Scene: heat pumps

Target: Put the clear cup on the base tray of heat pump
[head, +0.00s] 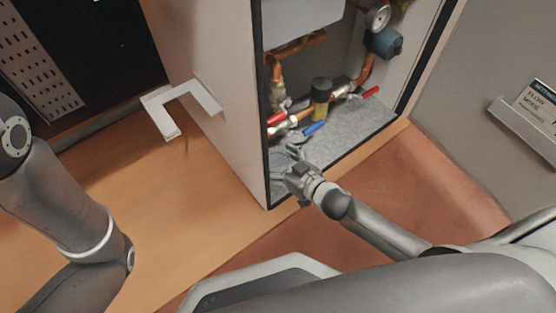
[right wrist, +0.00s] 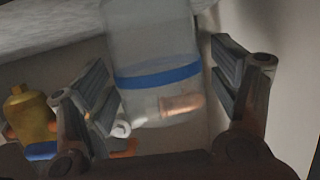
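The clear cup (right wrist: 150,42), see-through with a blue band, shows in the right wrist view between the two fingers of my right gripper. The fingers are spread, with a gap between the cup and the right-hand finger; whether the left-hand finger touches it I cannot tell. In the head view my right gripper (head: 288,166) is at the front left corner of the heat pump's grey base tray (head: 355,134). The cup is hard to make out there, and its contact with the tray is unclear. My left gripper is out of view; only its arm shows at left.
Copper pipes with red and blue valve handles (head: 314,128) and a yellow-brown fitting (head: 321,92) stand over the tray. The cabinet's left wall (head: 215,90) carries a white bracket (head: 180,104). A sign on a ledge (head: 525,125) is at right.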

